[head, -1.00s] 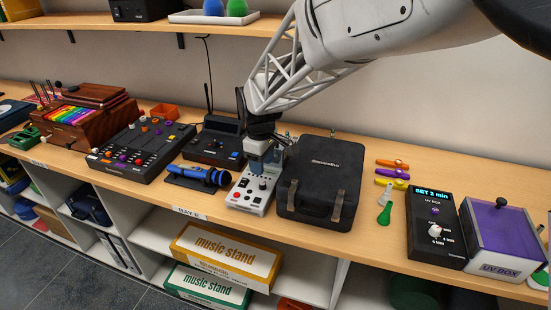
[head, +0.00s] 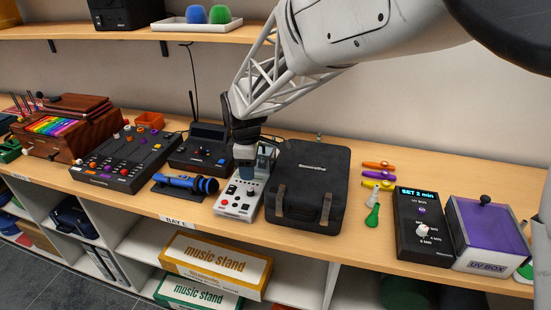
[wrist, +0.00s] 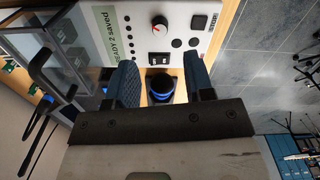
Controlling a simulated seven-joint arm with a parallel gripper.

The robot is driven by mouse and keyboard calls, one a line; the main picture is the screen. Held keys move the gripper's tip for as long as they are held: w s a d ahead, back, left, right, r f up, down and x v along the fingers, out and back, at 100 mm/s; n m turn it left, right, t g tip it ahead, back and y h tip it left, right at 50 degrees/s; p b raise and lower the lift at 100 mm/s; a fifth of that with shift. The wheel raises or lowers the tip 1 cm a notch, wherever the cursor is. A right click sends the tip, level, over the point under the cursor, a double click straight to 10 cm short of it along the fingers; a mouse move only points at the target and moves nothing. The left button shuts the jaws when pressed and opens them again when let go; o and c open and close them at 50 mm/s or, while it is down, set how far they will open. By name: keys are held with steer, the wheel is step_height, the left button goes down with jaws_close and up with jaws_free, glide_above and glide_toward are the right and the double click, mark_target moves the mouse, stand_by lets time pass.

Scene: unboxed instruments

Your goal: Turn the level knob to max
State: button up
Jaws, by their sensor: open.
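The pale instrument box (head: 240,203) stands on the bench to the left of the black case and carries dark knobs and red buttons. In the wrist view its light panel (wrist: 135,40) shows a round knob with a red pointer (wrist: 160,25). The labels are too small to tell which knob is the level knob. My gripper (head: 245,168) points down over the left rear part of the box. In the wrist view my gripper (wrist: 162,90) has its two blue fingers apart. A black round part with a blue ring (wrist: 160,88) shows between them; I cannot tell what it belongs to.
The black case (head: 308,185) stands close on the right. A blue microphone (head: 185,185) lies close on the left, with a mixer (head: 125,158) beyond it. The UV box (head: 490,232) and its control unit (head: 422,225) are at the right. The bench's front edge is near.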

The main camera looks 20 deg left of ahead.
mark_target(250, 190)
steer(key=shift+n, duration=0.4)
steer(key=shift+f, duration=0.1)
steer(key=shift+f, duration=3.8)
jaws_close()
